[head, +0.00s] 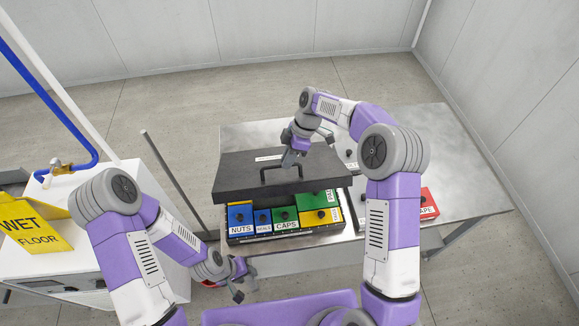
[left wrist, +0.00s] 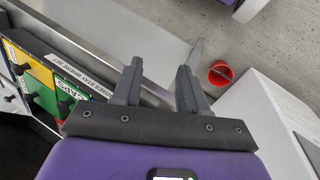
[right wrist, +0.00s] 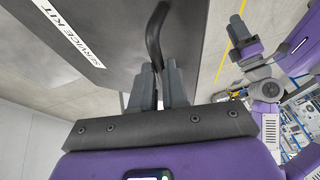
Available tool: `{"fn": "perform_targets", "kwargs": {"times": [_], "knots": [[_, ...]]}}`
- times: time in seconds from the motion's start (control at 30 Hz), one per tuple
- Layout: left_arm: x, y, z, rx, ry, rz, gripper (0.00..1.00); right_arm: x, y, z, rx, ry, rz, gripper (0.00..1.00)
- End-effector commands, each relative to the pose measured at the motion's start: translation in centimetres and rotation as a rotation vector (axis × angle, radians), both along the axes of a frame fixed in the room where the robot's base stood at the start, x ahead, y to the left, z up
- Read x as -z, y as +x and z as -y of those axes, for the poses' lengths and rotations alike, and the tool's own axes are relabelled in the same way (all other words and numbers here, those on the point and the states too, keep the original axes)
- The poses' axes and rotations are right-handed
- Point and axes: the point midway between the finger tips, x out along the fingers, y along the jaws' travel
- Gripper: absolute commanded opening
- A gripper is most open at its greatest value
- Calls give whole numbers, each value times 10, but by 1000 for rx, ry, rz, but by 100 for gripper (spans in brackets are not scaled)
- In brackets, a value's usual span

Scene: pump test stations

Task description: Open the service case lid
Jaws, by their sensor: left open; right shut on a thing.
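Coloured compartments, labelled NUTS and CAPS among others, show below the lid's front edge. My right gripper (head: 291,158) is shut on the lid's black handle (head: 268,172). In the right wrist view the handle (right wrist: 155,35) runs down between the fingers, beside the SERVICE KIT label (right wrist: 70,38). My left gripper (head: 245,287) is open and empty, low in front of the table's left part. Its spread fingers (left wrist: 158,85) also show in the left wrist view.
A red box (head: 429,204) stands on the table to the right, partly behind my right arm. A yellow wet-floor sign (head: 30,225) is on the white bench at left. A red bucket (left wrist: 220,73) stands on the floor. The table's right part is largely clear.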

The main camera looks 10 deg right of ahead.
Motion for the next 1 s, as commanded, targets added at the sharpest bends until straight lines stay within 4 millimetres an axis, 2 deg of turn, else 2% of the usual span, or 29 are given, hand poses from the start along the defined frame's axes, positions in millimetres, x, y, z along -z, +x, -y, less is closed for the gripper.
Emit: {"fn": "perform_targets", "kwargs": {"times": [0.1, 0.3, 0.73, 0.77, 0.87, 1.0], "knots": [[-6, 0, 0, 0, 0, 0, 43, -6, 12, 1, 4, -2, 13, 0], [-10, 0, 0, 0, 0, 0, 43, -10, 20, 1, 4, -3, 13, 0], [-10, 0, 0, 0, 0, 0, 43, -8, 20, 2, 3, -5, 10, 0], [-10, 0, 0, 0, 0, 0, 41, -8, 20, 2, 3, -5, 10, 0], [-10, 2, 0, -13, 1, 3, 26, -8, 20, 2, 3, -6, 9, 0], [-14, 18, -3, -138, 12, 36, 4, -8, 20, 2, 3, -6, 9, 0]]}}
